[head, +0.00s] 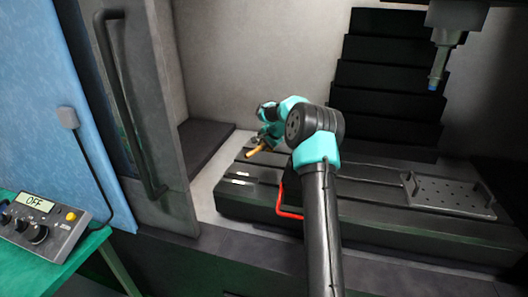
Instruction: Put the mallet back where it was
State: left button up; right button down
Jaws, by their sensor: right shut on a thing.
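The mallet (257,152) shows as a short orange-brown handle sticking out down and to the left of my right gripper (267,138). My right gripper is shut on the mallet, above the far left end of the dark slotted machine table. The mallet's head cannot be made out; the gripper and wrist are in front of that area. My right arm comes up from the bottom and hides part of the table. My left gripper is not in view.
The slotted machine table (370,210) carries a perforated plate (447,194) at right. A red bent bar (288,214) shows beside my arm. A tool head (437,70) hangs upper right. The open door (150,110) stands left. A control box (40,225) reads OFF.

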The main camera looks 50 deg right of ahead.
jog(key=shift+f, duration=1.4)
jog(key=shift+f, duration=0.1)
jog(key=c, duration=1)
grip_release()
jog(key=v, duration=1.2)
jog(key=shift+a, duration=0.1)
